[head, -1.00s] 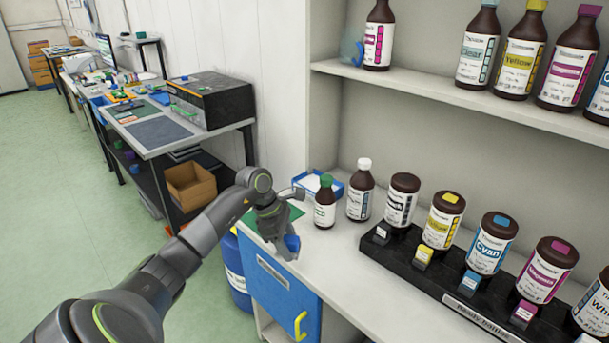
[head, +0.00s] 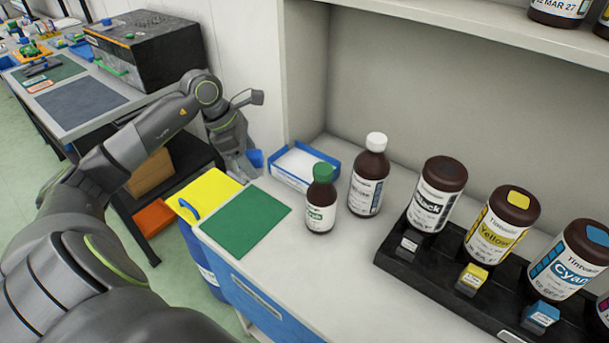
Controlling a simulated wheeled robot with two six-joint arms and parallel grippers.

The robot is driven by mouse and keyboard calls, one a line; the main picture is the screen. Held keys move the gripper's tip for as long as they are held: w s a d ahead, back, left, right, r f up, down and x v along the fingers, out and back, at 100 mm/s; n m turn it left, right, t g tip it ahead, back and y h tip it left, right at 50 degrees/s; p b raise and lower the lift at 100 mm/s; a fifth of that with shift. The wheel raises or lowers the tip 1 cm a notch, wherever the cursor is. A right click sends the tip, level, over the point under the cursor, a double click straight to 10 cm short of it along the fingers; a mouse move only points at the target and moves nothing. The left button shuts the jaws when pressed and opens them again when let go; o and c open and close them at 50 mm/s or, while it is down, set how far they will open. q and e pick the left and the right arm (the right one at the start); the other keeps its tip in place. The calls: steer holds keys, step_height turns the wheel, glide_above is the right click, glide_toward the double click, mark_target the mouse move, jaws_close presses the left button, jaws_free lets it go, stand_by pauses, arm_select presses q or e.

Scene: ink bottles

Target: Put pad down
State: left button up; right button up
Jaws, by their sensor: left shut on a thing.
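My left gripper (head: 243,166) is beside the back left corner of the counter, near the blue tray. It is shut on a small blue pad (head: 256,158), of which only a part shows at the fingers. A flat green mat (head: 246,222) lies bare on the counter's left end, in front of the gripper. A blue-rimmed tray (head: 303,167) with white sheets in it stands just right of the gripper. My right gripper is not in view.
A green-capped bottle (head: 321,198) and a white-capped bottle (head: 368,176) stand right of the mat. A black rack (head: 440,258) holds several ink bottles. A bin with a yellow top (head: 209,188) stands against the counter's left side. The counter front is clear.

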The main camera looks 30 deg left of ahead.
arm_select(q)
steer(key=s+d+b, duration=0.3)
steer(key=s, duration=0.3)
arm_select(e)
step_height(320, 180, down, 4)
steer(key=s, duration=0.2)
arm_select(q)
steer(key=p, duration=0.4)
glide_above(309, 166)
steer(key=s+a, duration=0.1)
steer(key=shift+f+n, duration=0.3)
steer(key=shift+f, duration=0.4)
step_height(309, 166, down, 5)
steer(key=shift+s+f+p, duration=0.1)
steer(key=shift+s+p, duration=0.05)
steer(key=shift+p, duration=0.35)
steer(key=shift+w+f, duration=0.25)
steer(key=shift+f, duration=0.15)
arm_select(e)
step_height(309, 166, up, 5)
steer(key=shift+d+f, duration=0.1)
